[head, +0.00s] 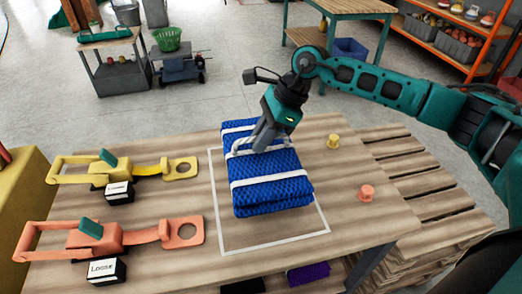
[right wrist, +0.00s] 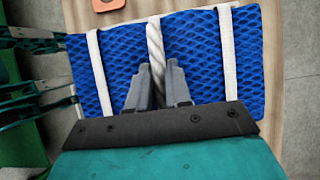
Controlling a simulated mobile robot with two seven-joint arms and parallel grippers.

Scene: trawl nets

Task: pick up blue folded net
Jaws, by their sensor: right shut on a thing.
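The blue folded net (head: 275,191) is a thick bundle with white straps and a white rope handle (head: 240,145) on top. It is over the wooden table (head: 350,225), within and partly across a white outlined rectangle. My right gripper (head: 262,147) points down at the top of the net and is shut on its rope handle. In the right wrist view, the gripper fingers (right wrist: 159,85) close around the rope (right wrist: 154,40) between two white straps. I cannot tell whether the net's underside touches the table. My left gripper is not in view.
A yellow latch tool (head: 180,169) and an orange latch tool (head: 181,231) lie on the left, each with a label block. A yellow knob (head: 333,141) and an orange knob (head: 366,192) stand right of the net. Slatted pallets (head: 425,185) are beyond the table's right edge.

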